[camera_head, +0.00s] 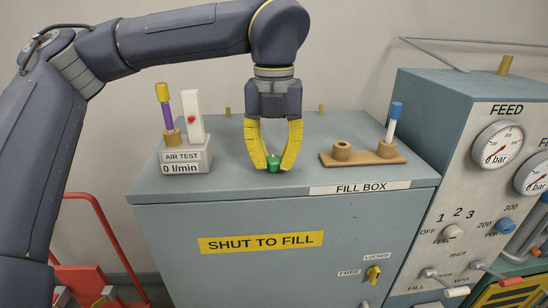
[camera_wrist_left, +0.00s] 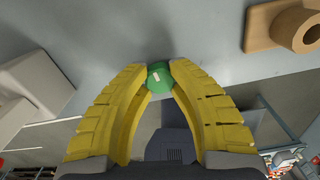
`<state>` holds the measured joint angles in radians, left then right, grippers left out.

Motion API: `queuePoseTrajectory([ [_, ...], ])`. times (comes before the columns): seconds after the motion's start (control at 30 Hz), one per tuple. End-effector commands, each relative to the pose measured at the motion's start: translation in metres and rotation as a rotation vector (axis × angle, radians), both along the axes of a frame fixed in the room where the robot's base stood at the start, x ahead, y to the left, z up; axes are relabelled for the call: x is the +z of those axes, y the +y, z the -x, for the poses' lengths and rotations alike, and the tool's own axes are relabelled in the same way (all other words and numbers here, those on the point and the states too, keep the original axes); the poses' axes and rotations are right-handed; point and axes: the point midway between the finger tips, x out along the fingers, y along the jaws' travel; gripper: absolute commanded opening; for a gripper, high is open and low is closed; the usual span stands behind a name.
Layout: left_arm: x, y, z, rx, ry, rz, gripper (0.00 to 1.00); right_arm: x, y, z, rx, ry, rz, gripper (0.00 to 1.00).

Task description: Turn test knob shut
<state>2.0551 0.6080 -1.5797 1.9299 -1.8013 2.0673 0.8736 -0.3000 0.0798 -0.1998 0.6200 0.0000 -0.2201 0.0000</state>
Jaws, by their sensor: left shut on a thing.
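A green knob (camera_head: 273,163) sits on top of the blue-grey fill box (camera_head: 330,237), near its front edge. My left gripper (camera_head: 273,160) comes down from above with its yellow fingers shut on the green knob. In the left wrist view the knob (camera_wrist_left: 159,77) lies between the two fingertips (camera_wrist_left: 159,75), with a small white mark on its face. The AIR TEST unit (camera_head: 187,157) stands left of the knob and reads 0 l/min. Its white tube holds a red ball. My right gripper is not in view.
A wooden stand (camera_head: 362,157) with a blue-capped tube (camera_head: 394,121) is right of the gripper. The FEED panel (camera_head: 470,200) with gauges rises at the right. A yellow latch (camera_head: 373,274) is on the box front.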

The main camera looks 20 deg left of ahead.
Motion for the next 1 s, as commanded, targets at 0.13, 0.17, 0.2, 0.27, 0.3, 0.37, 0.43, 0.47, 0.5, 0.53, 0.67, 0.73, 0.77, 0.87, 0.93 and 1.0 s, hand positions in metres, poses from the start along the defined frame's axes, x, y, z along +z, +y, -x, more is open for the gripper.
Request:
queuePoseTrajectory([
  [0.13,0.0001,0.0001,-0.0001,-0.137,0.0,0.0,0.0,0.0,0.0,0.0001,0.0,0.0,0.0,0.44],
  [0.17,0.0,0.0001,-0.0001,-0.165,0.0,-0.001,0.0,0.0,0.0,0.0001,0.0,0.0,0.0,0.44],
  [0.2,0.0,0.0001,-0.0002,-0.204,0.0,-0.001,0.0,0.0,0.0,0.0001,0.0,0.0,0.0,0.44],
  [0.27,0.0,0.0001,-0.0002,-0.26,-0.001,-0.001,0.0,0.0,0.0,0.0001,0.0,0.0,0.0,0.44],
  [0.3,0.0,0.0001,-0.0002,-0.299,-0.001,-0.001,0.0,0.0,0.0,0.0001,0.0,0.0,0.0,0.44],
  [0.37,0.0,0.0,-0.0002,-0.355,-0.001,0.0,0.0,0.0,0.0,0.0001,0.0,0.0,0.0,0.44],
  [0.43,0.0001,-0.0001,-0.0002,-0.422,-0.001,0.0,0.0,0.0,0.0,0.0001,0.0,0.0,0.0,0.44],
  [0.47,0.0002,-0.0001,-0.0002,-0.451,-0.001,0.0,0.0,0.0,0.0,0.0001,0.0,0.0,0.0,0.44],
  [0.5,0.0002,-0.0001,-0.0002,-0.489,-0.001,0.0,0.0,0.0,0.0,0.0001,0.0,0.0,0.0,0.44],
  [0.53,0.0002,-0.0001,-0.0002,-0.518,-0.001,0.0,0.0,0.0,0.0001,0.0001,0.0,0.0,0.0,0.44],
  [0.67,0.0003,-0.0001,0.0,-0.641,-0.001,0.0,0.0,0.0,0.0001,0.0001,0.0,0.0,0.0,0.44],
  [0.73,0.0003,-0.0001,0.0,-0.707,-0.001,0.0,0.0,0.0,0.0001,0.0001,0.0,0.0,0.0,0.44],
  [0.77,0.0002,-0.0001,0.0,-0.735,-0.001,0.0,0.0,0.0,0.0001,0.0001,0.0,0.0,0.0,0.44],
  [0.87,0.0002,0.0,0.0,-0.83,0.0,-0.001,0.0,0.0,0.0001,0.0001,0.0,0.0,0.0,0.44],
  [0.93,0.0001,0.0,0.0,-0.897,0.0,-0.001,0.0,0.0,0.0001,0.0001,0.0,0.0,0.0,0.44],
  [1.0,0.0001,0.0,-0.0001,-0.963,0.0,-0.001,0.0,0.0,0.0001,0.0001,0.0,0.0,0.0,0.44],
])
